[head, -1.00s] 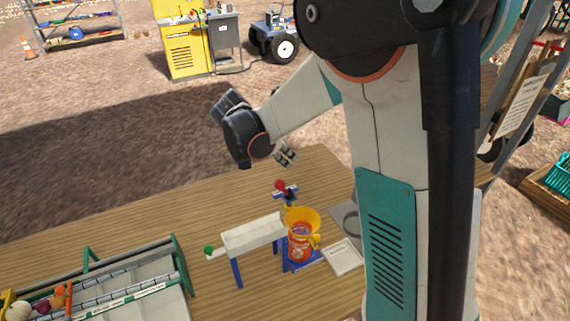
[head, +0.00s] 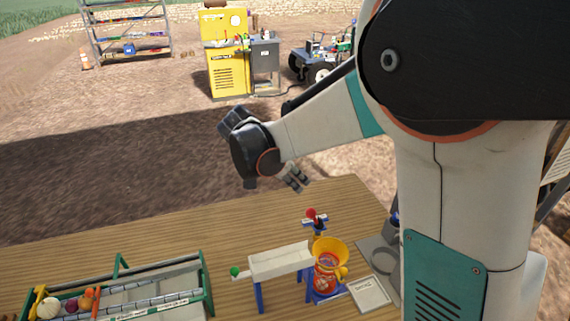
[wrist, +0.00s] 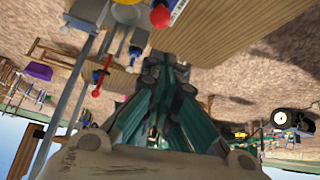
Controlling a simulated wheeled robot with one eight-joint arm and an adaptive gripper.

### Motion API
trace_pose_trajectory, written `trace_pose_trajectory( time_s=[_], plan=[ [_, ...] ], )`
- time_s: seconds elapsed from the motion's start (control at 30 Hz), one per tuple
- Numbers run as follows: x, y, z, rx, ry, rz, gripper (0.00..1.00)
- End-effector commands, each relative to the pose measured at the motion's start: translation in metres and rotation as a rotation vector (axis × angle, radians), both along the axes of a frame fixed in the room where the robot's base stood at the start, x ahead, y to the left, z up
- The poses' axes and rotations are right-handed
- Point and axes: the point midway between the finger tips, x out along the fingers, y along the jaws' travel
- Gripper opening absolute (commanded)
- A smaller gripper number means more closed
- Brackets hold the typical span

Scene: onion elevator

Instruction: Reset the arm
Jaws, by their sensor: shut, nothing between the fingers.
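My gripper (head: 295,180) shows in the head view above the far edge of the wooden table, below my bent wrist. Its fingers are close together and nothing is between them. In the wrist view my gripper's fingers (wrist: 163,112) reach up the middle of the picture, also empty. The gripper touches nothing that I can see. My arm is raised and bent over the right side of the table.
On the table (head: 180,236) stand a white chute (head: 281,262) on blue legs, a yellow and orange bucket (head: 328,266), a red-topped lever (head: 311,215) and a green-framed sorter (head: 160,286) with vegetables. A yellow cabinet (head: 226,60) stands beyond. The table's far left is clear.

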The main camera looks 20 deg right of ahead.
Motion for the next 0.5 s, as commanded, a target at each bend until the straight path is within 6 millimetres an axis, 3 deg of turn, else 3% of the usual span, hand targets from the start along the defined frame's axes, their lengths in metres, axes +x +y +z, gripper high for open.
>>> trace_pose_trajectory(
  time_s=[0.27,0.5],
  plan=[
    [-0.014,-0.004,0.002,0.034,0.028,0.081,0.0],
    [-0.058,-0.01,0.004,0.128,0.087,0.36,0.0]
  ],
)
